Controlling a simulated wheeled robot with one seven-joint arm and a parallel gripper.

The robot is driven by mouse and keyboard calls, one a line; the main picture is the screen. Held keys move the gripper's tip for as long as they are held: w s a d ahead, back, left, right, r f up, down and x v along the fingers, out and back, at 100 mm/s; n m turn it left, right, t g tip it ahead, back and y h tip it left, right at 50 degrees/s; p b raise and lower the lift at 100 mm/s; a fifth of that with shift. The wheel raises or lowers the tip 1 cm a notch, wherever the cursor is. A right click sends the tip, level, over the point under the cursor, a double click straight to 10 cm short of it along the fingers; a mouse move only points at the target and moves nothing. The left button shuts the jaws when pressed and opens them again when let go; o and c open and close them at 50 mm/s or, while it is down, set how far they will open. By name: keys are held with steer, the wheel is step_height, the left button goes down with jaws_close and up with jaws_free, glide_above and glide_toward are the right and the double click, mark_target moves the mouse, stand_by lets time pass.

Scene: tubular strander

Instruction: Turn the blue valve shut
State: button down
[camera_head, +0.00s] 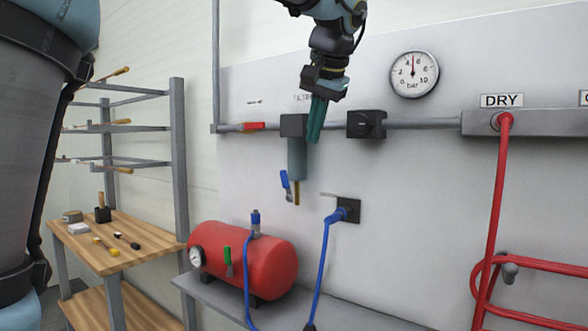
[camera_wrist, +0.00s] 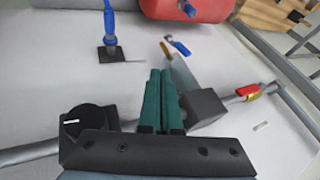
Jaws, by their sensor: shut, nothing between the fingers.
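The blue valve (camera_head: 286,184) is a small blue lever beside a brass outlet (camera_head: 297,192) at the foot of the grey filter bowl (camera_head: 297,155). The lever hangs tilted, close to the line of the outlet. In the wrist view the blue lever (camera_wrist: 181,47) shows beyond my fingertips, at the bowl's far end. My gripper (camera_head: 314,139) is shut and empty, its green fingers pointing down in front of the wall pipe, just right of the filter. Its tips are above the lever and apart from it. In the wrist view the fingers (camera_wrist: 161,72) lie together.
A black regulator knob (camera_head: 366,124) is right of the filter, and a red valve handle (camera_head: 253,126) is left. Below are a blue hose plugged into a wall socket (camera_head: 348,210) and a red tank (camera_head: 262,255). Shelves (camera_head: 178,150) stand left. The wall around the lever is clear.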

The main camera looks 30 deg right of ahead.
steer(key=p, duration=0.1)
glide_toward(289, 182)
step_height(289, 182, down, 4)
steer(key=d, duration=0.2)
steer(key=shift+w+a+f+p, duration=0.35)
steer(key=shift+w+p, duration=0.1)
steer(key=shift+w, duration=0.25)
steer(key=shift+w+a+f+p, duration=0.2)
steer(key=shift+w+a+p, duration=0.2)
steer(key=shift+w, duration=0.3)
steer(key=shift+r, duration=0.1)
steer(key=shift+w+r+p, duration=0.1)
steer(key=shift+w+p, duration=0.05)
steer(key=shift+p, duration=0.3)
steer(key=shift+a+g, duration=0.1)
steer(key=shift+g, duration=0.2)
